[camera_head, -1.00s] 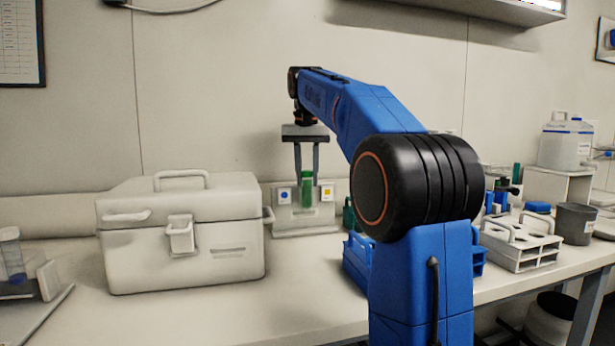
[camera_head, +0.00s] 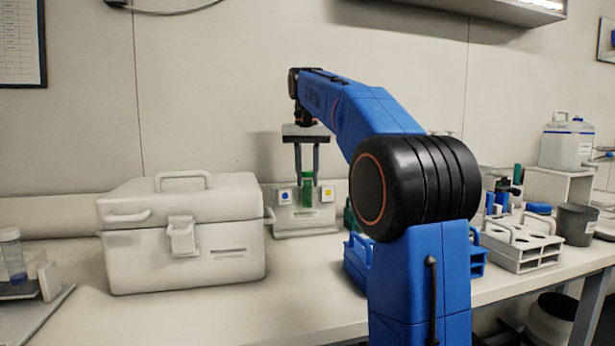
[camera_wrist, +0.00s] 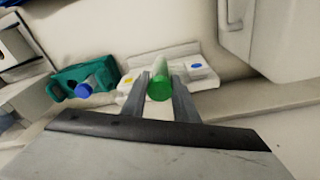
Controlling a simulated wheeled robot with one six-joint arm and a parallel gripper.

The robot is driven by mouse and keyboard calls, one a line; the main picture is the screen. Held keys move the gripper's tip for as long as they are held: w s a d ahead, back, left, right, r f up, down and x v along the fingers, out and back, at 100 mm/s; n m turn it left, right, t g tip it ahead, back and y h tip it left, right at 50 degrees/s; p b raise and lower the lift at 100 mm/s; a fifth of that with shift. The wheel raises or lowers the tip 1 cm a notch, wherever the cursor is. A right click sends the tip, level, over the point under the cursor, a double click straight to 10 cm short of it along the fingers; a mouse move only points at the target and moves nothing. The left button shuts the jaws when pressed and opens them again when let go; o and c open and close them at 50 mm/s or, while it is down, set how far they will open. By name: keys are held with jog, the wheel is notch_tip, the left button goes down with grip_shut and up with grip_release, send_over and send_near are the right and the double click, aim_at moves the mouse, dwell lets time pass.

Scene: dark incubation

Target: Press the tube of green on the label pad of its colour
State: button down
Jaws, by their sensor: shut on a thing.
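My gripper (camera_head: 308,176) points down at the back of the bench, shut on the green tube (camera_head: 308,190), which hangs upright between the two fingers. In the wrist view the green tube (camera_wrist: 160,87) shows end-on between the fingertips. Behind it stands the label stand (camera_head: 305,223), with a blue-marked pad (camera_head: 284,197) on the left and a yellow-marked pad (camera_head: 327,194) on the right. The tube covers the middle of the stand, so a green pad there cannot be seen. I cannot tell whether the tube touches the stand.
A white lidded case (camera_head: 182,245) stands close left of the stand. A blue carrier (camera_head: 357,255) stands to the right, partly behind my arm. A white rack (camera_head: 520,248) and a grey cup (camera_head: 576,225) are farther right. The front of the bench is clear.

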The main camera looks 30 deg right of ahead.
jog(key=shift+s, duration=0.1)
jog(key=s+a, duration=0.2)
jog(key=s, duration=0.4)
jog(key=shift+s, duration=0.3)
dwell(0.7)
dwell(0.4)
